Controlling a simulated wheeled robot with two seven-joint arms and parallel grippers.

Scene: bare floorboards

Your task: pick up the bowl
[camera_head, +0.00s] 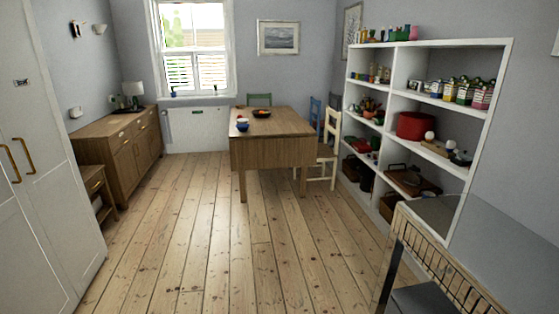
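On the wooden table (274,131) at the middle back stands a small blue, bowl-like item (242,127) near the left front corner. Farther back on the same table is a wide dark bowl (261,114) with something orange or red in it. A small light item touches or stands just behind the blue one. I cannot tell which of these is the task's bowl. Neither of my grippers is in view.
Open floorboards (210,230) lead to the table. A cream chair (328,150) stands at its right side. A wooden sideboard (122,145) and white cupboard (40,200) are left.

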